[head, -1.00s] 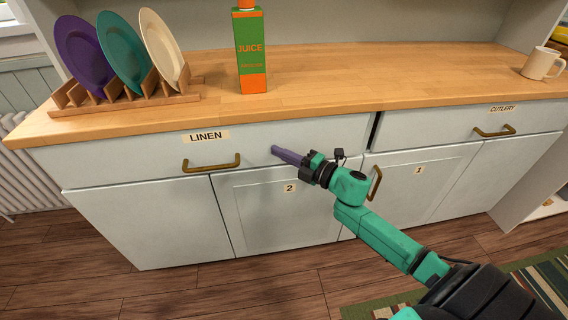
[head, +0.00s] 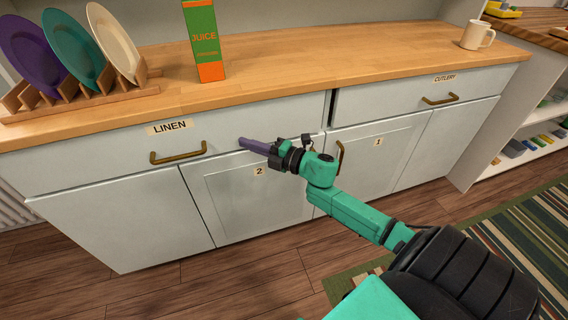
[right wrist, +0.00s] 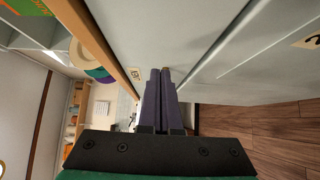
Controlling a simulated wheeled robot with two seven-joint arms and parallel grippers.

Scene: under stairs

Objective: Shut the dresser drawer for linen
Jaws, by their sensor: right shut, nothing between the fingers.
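The linen drawer (head: 100,158) is the wide pale front at the left under the wooden top, with a LINEN label (head: 170,127) and a brass handle (head: 178,154). In the right wrist view the fingers (right wrist: 160,75) lie close to the pale front; contact is unclear. My left gripper is not in view.
On the top stand a plate rack (head: 80,98) with plates, a juice carton (head: 203,40) and a mug (head: 477,36). The cutlery drawer (head: 390,98) is at the right. Cupboard doors (head: 250,200) are below. A striped rug (head: 500,235) lies at the right.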

